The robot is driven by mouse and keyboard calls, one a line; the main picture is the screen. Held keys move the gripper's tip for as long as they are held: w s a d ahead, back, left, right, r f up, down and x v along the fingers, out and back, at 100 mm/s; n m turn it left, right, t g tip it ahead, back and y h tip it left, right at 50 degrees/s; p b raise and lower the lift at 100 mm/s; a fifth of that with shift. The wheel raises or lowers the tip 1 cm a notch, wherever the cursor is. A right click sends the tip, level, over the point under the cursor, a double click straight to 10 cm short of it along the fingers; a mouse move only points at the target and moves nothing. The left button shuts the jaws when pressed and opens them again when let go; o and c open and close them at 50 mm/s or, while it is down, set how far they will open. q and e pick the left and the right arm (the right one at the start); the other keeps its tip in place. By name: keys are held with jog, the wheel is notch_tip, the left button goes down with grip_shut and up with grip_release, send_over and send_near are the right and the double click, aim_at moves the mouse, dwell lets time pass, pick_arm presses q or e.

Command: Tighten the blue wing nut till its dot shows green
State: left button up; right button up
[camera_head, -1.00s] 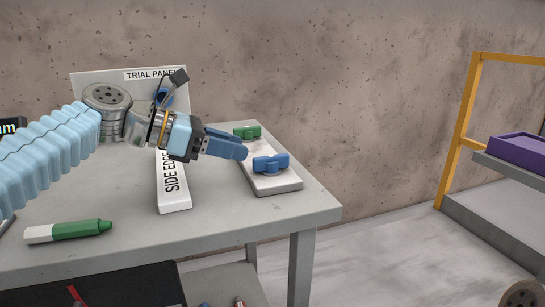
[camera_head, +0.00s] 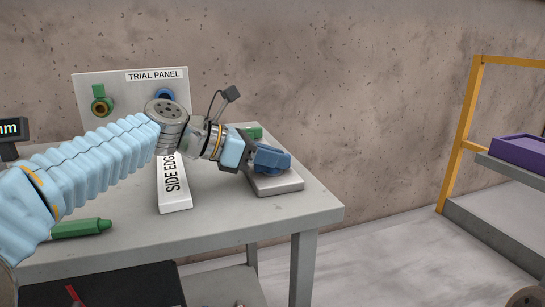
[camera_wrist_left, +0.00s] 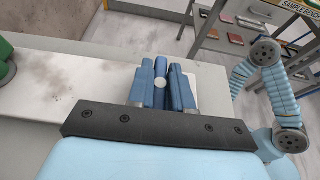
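The blue wing nut (camera_wrist_left: 160,70) stands on the pale slab (camera_wrist_left: 60,85), which shows in the head view (camera_head: 285,187) on the table's right part. A pale, whitish dot (camera_wrist_left: 159,84) shows on the nut; it does not look green. My left gripper (camera_wrist_left: 161,82) has one blue finger on each side of the nut, very near it. Whether the fingers press on it I cannot tell. In the head view my left gripper (camera_head: 272,160) hides most of the nut. A green wing nut (camera_head: 252,132) sits on the slab's far end. My right gripper is not in view.
A TRIAL PANEL board (camera_head: 130,90) with a green and a blue fitting stands behind. A green marker (camera_head: 82,228) lies at the table's front left. A yellow-framed shelf (camera_head: 464,130) stands right, across free floor.

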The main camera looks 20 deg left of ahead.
pick_arm(q)
grip_shut()
jog(key=m+g+p, duration=0.1)
jog(key=g+p, duration=0.1)
jog(key=p, duration=0.1)
jog(key=m+g+h+p, duration=0.1)
jog(key=m+p, duration=0.1)
jog(key=p, duration=0.1)
jog(key=shift+r+g+h+p, duration=0.3)
jog(key=shift+r+g+p, duration=0.05)
jog(key=shift+g+p, duration=0.05)
jog(key=shift+f+m+g+p, duration=0.2)
jog(key=shift+m+g+p, duration=0.4)
jog(key=shift+m+g, duration=0.35)
jog(key=shift+f+m+g+h, duration=0.15)
jog(key=shift+m+g+h, duration=0.15)
jog(key=shift+m+g, duration=1.35)
jog(key=o, duration=0.6)
grip_release()
jog(key=shift+a+g, duration=0.1)
jog(key=shift+g, duration=0.2)
